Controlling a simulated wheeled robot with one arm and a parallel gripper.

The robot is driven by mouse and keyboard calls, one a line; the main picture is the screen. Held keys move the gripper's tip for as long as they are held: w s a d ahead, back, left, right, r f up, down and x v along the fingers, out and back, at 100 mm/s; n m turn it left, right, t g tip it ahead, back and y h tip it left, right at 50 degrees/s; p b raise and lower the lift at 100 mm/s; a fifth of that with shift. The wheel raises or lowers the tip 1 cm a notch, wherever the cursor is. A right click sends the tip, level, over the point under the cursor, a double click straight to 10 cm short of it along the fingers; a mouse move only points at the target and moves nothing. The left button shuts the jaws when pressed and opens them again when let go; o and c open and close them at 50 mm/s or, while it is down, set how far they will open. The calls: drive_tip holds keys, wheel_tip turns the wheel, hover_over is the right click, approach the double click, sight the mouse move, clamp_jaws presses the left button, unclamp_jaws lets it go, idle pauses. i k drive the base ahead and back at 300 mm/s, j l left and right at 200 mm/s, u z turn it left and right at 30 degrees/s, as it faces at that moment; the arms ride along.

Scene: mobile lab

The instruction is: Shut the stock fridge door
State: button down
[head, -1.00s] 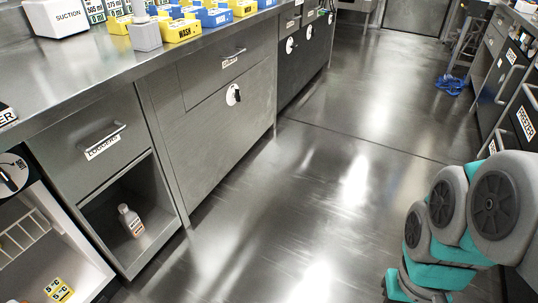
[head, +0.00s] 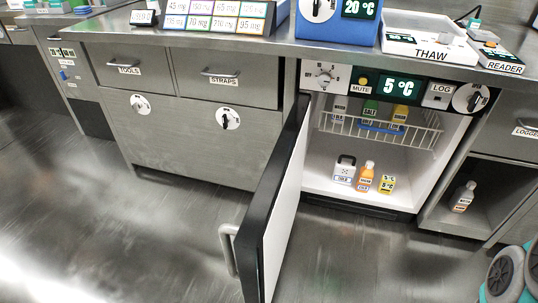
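The stock fridge (head: 395,195) stands under the bench at centre right, lit inside and showing 5 °C on its panel. Its door (head: 283,190) is wide open and swings out toward me from the left side of the opening. The door's edge is black and its inner face is white. A grey bar handle (head: 229,250) sits on the outer face, on the left. My gripper is not in view; only part of my arm shows at the lower right corner.
Inside the fridge, a wire basket (head: 380,136) holds bottles, and an orange bottle (head: 366,177) stands on the floor among other items. Drawers (head: 225,76) line the bench left of the door. The floor (head: 130,225) left of the door is clear.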

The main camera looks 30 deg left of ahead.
sight(260, 242)
drive_tip(key=k+j+u, duration=0.15)
drive_tip(key=j, duration=0.3)
drive_tip(key=j+u, duration=0.2)
drive_tip(key=j, duration=0.25)
drive_tip(key=k+j+u, duration=0.15)
drive_tip(key=j, duration=0.35)
drive_tip(key=j+z, duration=0.25)
drive_tip(key=j, duration=0.2)
drive_tip(key=j+z, duration=0.25)
drive_tip(key=j, duration=0.25)
